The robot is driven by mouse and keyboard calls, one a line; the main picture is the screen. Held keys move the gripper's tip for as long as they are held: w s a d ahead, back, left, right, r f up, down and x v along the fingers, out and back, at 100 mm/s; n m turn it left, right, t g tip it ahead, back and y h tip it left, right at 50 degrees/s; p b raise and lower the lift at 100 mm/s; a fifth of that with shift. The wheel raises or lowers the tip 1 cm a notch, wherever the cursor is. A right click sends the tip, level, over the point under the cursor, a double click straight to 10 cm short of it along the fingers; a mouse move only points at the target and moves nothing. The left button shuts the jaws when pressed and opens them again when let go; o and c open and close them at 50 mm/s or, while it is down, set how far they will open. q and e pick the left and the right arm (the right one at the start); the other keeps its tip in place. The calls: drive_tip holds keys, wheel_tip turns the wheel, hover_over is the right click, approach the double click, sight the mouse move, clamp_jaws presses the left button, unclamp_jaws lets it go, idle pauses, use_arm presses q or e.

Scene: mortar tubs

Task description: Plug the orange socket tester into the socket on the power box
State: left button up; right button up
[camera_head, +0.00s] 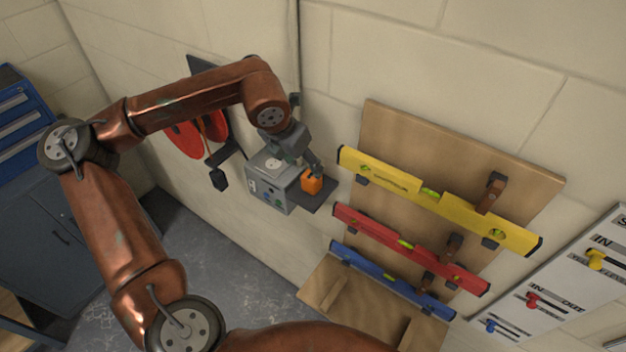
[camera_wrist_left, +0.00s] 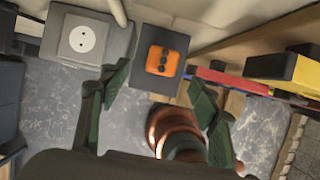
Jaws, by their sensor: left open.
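The orange socket tester (camera_head: 312,182) sits on a small dark shelf (camera_head: 321,200) beside the power box. In the left wrist view the tester (camera_wrist_left: 162,61) shows its face with several dark spots, on the dark shelf (camera_wrist_left: 143,83). The grey power box (camera_head: 267,184) is mounted at the wall. My right gripper is out of view.
A wooden board (camera_head: 400,128) with yellow (camera_head: 380,174), red (camera_head: 375,228) and blue (camera_head: 375,275) levels is right of the shelf. A red reel (camera_head: 186,139) hangs left of the box. A blue cabinet (camera_head: 40,200) stands far left.

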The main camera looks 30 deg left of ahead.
sight(311, 175)
use_arm(q)
drive_tip(key=shift+x, duration=1.45)
drive_tip(key=x, duration=0.2)
drive_tip(key=p+x, duration=0.1)
drive_tip(key=x, duration=0.1)
drive_tip(key=shift+w+d, duration=0.2)
drive_tip(key=shift+d, duration=0.05)
drive_tip(key=shift+w+f+p, duration=0.2)
drive_tip(key=shift+f+p, duration=0.1)
drive_tip(key=shift+f, duration=0.2)
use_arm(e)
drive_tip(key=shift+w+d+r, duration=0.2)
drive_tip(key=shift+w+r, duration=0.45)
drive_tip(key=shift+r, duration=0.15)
use_arm(q)
drive_tip(key=shift+c, duration=0.4)
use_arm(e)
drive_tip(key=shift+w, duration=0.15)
